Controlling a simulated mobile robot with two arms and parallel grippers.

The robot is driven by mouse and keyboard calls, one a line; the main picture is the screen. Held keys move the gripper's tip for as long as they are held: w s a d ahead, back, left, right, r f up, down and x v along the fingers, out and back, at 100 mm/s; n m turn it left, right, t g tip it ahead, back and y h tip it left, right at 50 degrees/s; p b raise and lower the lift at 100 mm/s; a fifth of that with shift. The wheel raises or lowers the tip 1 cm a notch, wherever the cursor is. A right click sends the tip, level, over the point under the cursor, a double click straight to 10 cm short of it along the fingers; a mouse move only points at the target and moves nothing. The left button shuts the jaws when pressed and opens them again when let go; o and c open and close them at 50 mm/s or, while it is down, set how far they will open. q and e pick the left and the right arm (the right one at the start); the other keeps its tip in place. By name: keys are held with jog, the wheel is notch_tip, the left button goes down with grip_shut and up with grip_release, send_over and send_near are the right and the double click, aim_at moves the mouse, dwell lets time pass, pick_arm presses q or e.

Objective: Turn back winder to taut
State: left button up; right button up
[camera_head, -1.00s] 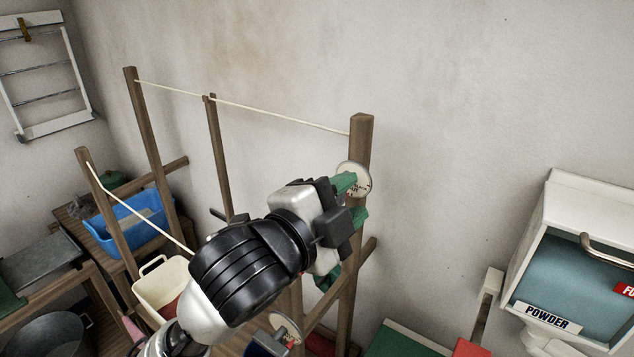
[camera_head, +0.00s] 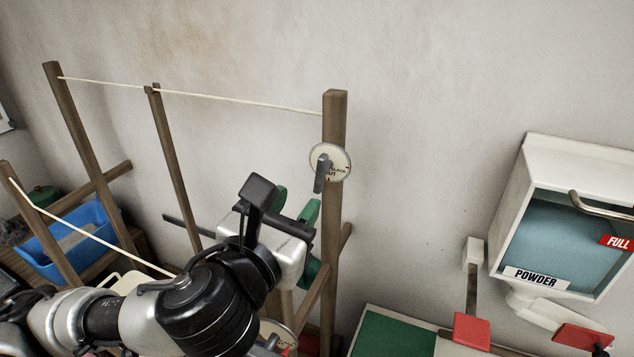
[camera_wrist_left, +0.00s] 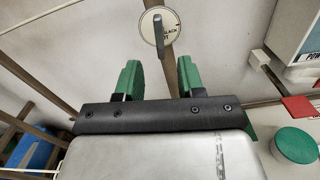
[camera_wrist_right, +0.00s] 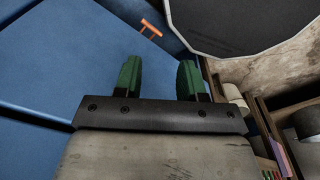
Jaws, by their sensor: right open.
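The back winder is a round pale dial (camera_head: 330,162) with a dark grey handle (camera_head: 321,174) on the tall wooden post (camera_head: 334,235). The handle hangs roughly downward; the dial's lettering is only partly readable. A pale line (camera_head: 230,98) runs from this post to the left posts, nearly straight. My left gripper (camera_head: 295,206) is open and empty, below and left of the dial. In the left wrist view the dial (camera_wrist_left: 171,27) and handle (camera_wrist_left: 159,35) show beyond the gap between the green fingers (camera_wrist_left: 159,76). My right gripper (camera_wrist_right: 157,80) is open and empty.
A lower dial (camera_head: 278,335) is partly hidden behind my left arm. A second line (camera_head: 80,233) runs from the front left post. A blue tub (camera_head: 65,243) stands at left. The powder box (camera_head: 565,215) is on the wall at right. Bare wall lies between post and box.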

aim_at(318, 175)
pick_arm(q)
jog(key=p+x, duration=0.3)
jog(key=x, duration=0.4)
jog(key=shift+w+r, duration=0.1)
jog(key=shift+w, duration=0.2)
jog(key=shift+w+d, duration=0.25)
jog(key=shift+w, duration=0.35)
